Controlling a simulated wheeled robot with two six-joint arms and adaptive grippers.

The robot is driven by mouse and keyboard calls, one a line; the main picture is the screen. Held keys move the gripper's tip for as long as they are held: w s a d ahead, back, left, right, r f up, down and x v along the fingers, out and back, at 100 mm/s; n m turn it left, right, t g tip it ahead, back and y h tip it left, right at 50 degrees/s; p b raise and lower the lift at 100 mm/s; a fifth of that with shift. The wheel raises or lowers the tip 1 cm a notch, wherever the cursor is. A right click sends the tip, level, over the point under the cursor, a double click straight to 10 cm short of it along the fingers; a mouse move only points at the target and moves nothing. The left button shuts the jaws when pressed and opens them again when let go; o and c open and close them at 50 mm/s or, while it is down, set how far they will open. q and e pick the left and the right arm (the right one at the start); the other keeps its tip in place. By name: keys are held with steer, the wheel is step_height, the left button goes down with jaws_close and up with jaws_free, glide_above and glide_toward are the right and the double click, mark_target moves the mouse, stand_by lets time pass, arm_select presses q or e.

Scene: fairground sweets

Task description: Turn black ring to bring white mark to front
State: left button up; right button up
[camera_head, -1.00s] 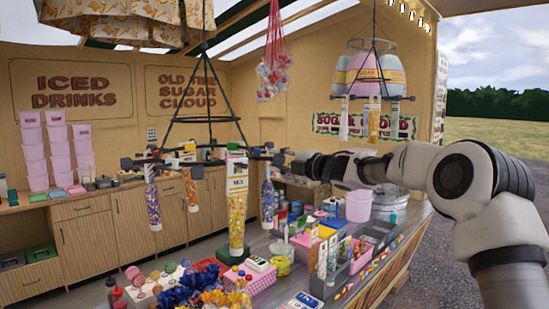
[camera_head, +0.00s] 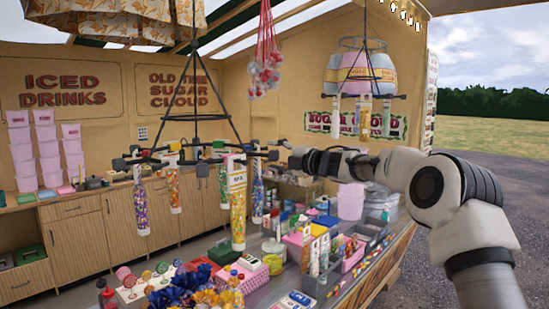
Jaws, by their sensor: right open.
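A black ring (camera_head: 215,143) hangs level from black rods, with several filled sweet tubes and dark knobs around it. Other tubes hang at the left (camera_head: 140,205), the back (camera_head: 174,190) and the right (camera_head: 257,200). White patches show at the tube tops, but I cannot tell which is the white mark. My right gripper (camera_head: 283,153) is open and empty at the ring's right side, close to a dark knob (camera_head: 272,156). Contact cannot be told. My left gripper is out of view.
The counter below holds pink baskets (camera_head: 240,276), grey trays (camera_head: 325,280), lollipops and small boxes. Air in front of the ring is clear.

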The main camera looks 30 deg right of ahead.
steer(key=b+v, duration=0.2)
steer(key=v, duration=0.7)
steer(key=shift+s, duration=0.25)
steer(key=shift+r, duration=0.1)
